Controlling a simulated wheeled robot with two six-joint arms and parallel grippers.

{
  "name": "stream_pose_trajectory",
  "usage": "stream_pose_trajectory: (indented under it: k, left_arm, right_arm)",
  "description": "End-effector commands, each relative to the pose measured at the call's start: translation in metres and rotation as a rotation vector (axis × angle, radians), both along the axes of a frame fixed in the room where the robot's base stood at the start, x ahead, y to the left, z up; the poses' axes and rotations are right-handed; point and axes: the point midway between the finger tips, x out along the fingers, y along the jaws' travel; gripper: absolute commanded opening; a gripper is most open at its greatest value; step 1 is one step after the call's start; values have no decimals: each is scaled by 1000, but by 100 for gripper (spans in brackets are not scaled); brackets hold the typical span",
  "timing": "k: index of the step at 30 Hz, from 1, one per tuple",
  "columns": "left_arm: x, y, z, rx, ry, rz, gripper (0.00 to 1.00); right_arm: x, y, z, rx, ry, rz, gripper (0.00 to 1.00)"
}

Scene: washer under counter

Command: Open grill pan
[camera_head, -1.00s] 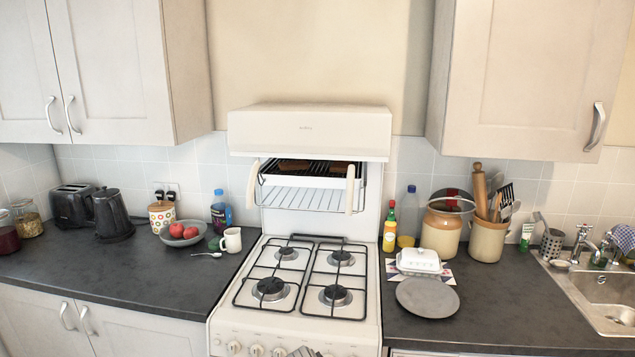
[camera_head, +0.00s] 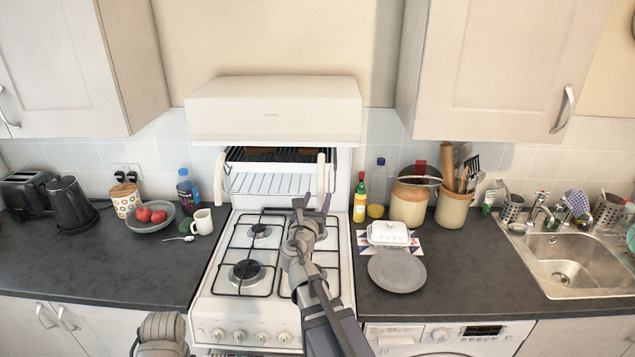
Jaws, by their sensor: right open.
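The grill pan (camera_head: 265,156) sits under the white grill hood (camera_head: 274,110) above the stove, with a dark rack and brown pieces on it. It has two cream upright handles, a left one (camera_head: 219,178) and a right one (camera_head: 321,173). A white wire shelf (camera_head: 262,183) shows below it. My right gripper (camera_head: 312,203) is open and empty above the right side of the hob, with its fingertips close to the lower end of the right handle in the picture. I cannot tell whether they touch. Of my left arm only a grey part shows at the bottom; its gripper is out of view.
The white stove (camera_head: 225,307) has several burners under black grates. To the right stand a sauce bottle (camera_head: 360,199), a butter dish (camera_head: 388,233), a grey plate (camera_head: 396,271), jars and a sink (camera_head: 566,262). To the left are a bowl of red fruit (camera_head: 150,217) and a mug (camera_head: 202,221).

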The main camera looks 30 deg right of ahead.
Motion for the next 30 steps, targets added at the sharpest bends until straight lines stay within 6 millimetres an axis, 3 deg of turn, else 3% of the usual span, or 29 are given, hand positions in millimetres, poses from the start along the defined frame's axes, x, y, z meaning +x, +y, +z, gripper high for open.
stream_pose_trajectory:
  k: [18,27,30]
  left_arm:
    - [0,0,0,0,0,0,78]
    - [0,0,0,0,0,0,78]
    - [0,0,0,0,0,0,78]
  right_arm:
    - [56,-49,0,5,-2,-1,58]
    - [57,-52,0,5,-2,-1,58]
    - [57,-51,0,5,-2,-1,48]
